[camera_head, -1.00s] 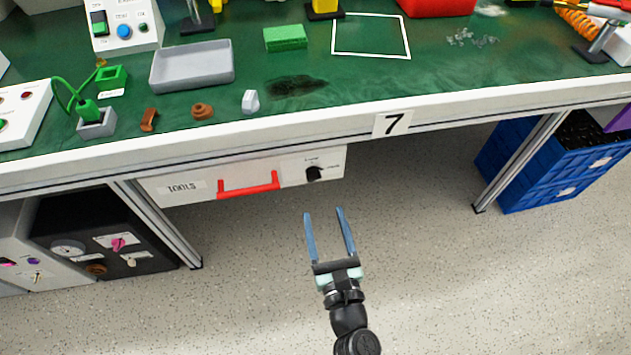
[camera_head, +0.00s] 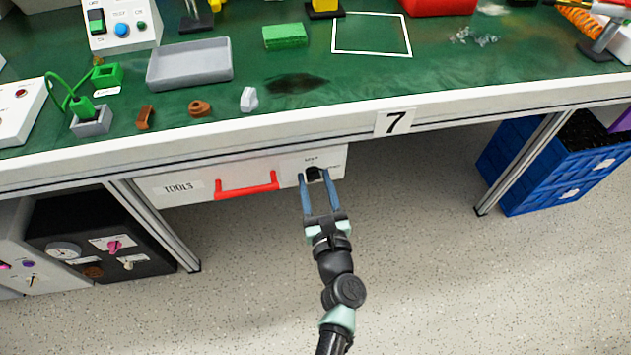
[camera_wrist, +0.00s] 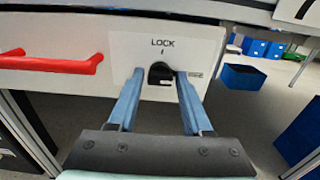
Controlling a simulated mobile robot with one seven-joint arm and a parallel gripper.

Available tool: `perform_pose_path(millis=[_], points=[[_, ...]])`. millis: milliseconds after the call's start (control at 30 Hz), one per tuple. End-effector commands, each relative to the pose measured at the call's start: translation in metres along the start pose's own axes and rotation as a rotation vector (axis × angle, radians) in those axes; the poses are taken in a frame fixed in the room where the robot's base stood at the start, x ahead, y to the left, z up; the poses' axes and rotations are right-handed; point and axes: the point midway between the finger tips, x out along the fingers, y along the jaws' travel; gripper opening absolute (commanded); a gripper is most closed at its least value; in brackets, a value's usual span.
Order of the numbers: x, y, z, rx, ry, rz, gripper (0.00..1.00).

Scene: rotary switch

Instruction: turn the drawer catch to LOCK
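The drawer catch is a black rotary knob (camera_head: 313,173) on the right end of the white drawer front (camera_head: 203,186) under the bench. In the wrist view the knob (camera_wrist: 161,74) sits below the word LOCK and a short tick mark. A smaller label is at its right, too small to read. My gripper (camera_head: 313,176) points at the drawer, its two blue fingers spread. In the wrist view the fingertips (camera_wrist: 159,72) stand on the left and right of the knob, with a gap visible on at least the left. Which way the knob points is hard to tell.
A red handle (camera_head: 246,186) sticks out of the drawer left of the knob, beside a TOOLS label. The bench edge (camera_head: 280,131) overhangs above. A metal table leg (camera_head: 155,226) stands at left, blue crates (camera_head: 545,165) at right. The floor below is clear.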

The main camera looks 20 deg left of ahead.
Motion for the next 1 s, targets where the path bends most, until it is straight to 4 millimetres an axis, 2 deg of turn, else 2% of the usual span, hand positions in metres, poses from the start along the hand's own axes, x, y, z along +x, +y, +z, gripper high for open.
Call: perform_pose_path(millis=[33,200,267,667,1000], points=[[-0.0002,-0.0001,0.0,0.0,0.0,0.0,0.39],[-0.0003,-0.0001,0.0,0.0,0.0,0.0,0.08],[-0.0003,-0.0001,-0.0001,0.0,0.0,0.0,0.0],[-0.0005,-0.0002,-0.0013,-0.043,-0.001,0.0,0.0],[-0.0007,-0.0004,-0.0034,-0.272,-0.001,-0.002,0.0]])
